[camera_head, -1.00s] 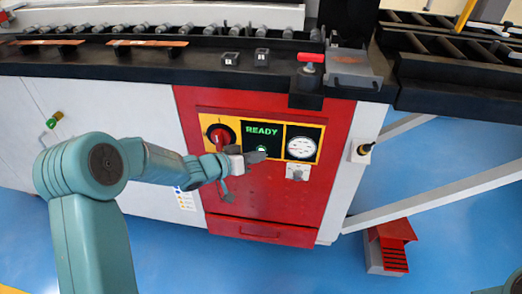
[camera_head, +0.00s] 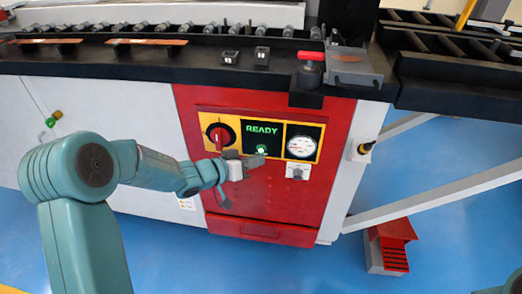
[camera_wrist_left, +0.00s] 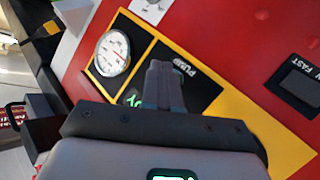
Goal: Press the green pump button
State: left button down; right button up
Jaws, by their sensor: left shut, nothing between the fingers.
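The green pump button (camera_head: 262,150) is a small lit green spot on the black middle section of the yellow-edged control panel (camera_head: 205,121), under the green READY text. My left gripper (camera_head: 258,160) is shut and empty, its fingertips just below the button in the head view. I cannot tell whether they touch the panel. In the left wrist view the shut fingers (camera_wrist_left: 162,80) point at the black section beside the PUMP label (camera_wrist_left: 185,68). The fingers hide the button there. My right gripper is not in view.
A red rotary knob (camera_head: 217,136) is left of the button and a round gauge (camera_head: 300,146) is right of it. A small grey switch (camera_head: 297,172) sits below the gauge. The bender's dark top edge (camera_head: 150,65) overhangs above. A red pedal (camera_head: 392,240) stands on the blue floor.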

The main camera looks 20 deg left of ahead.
pick_arm(q)
jog(key=s, duration=0.2)
jog(key=s+d, duration=0.1)
jog(key=s, duration=0.1)
jog(key=shift+s+b, duration=0.2)
jog(key=shift+b, duration=0.2)
dwell(0.4)
jog(key=s+d+f+n+g, duration=0.1)
jog(key=s+d+f+g, duration=0.25)
jog(key=d+f, duration=0.4)
jog(key=s+d+f+n+g, duration=0.2)
jog(key=s+d+f, duration=0.25)
jog(key=f, duration=0.65)
jog(key=s+f+g+y, duration=0.25)
jog(key=s+f, duration=0.25)
jog(key=s, duration=0.4)
jog(key=s+f+g+y, duration=0.1)
jog(key=s+f+g, duration=0.35)
jog(key=s, duration=0.45)
notch_tip(320, 180, up, 22)
jog(key=p, duration=2.2)
jog(key=shift+w+a+m, duration=0.25)
jog(key=shift+m, duration=0.05)
